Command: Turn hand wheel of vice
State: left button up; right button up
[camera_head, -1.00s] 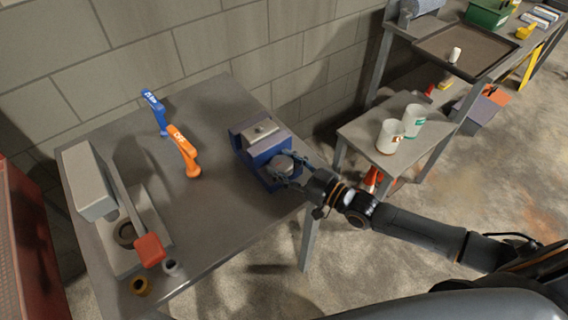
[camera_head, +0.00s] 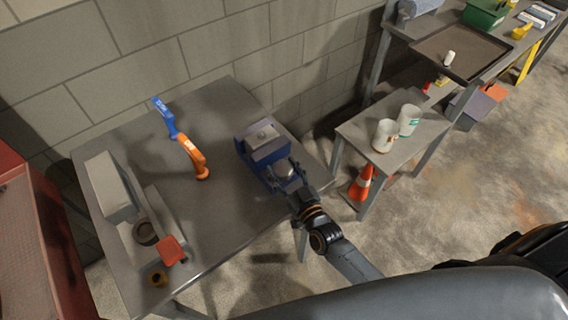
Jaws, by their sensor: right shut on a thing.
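A blue vice with a grey top (camera_head: 262,146) stands near the right edge of the grey metal table (camera_head: 225,225). Its round grey hand wheel (camera_head: 286,170) faces the front right and is partly hidden by my gripper. My right gripper (camera_head: 290,180) is at the hand wheel, shut on it, with its arm coming in from the lower right. The fingers are small and dark here, so their exact placing on the rim is hard to see. My left gripper is not in view.
A grey press-like tool with a red end (camera_head: 171,250) sits at the table's left. A side table with two white cups (camera_head: 384,135) and a traffic cone (camera_head: 362,183) are at right.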

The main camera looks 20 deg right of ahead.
jog(key=shift+m+h, duration=0.4)
jog(key=shift+h, duration=0.3)
jog(key=o, duration=1.2)
jog(key=shift+c, duration=0.2)
jog(key=shift+s, duration=0.1)
jog(key=s+d, duration=0.1)
jog(key=s, duration=1)
jog(key=shift+s, duration=0.35)
jog(key=shift+d, duration=0.1)
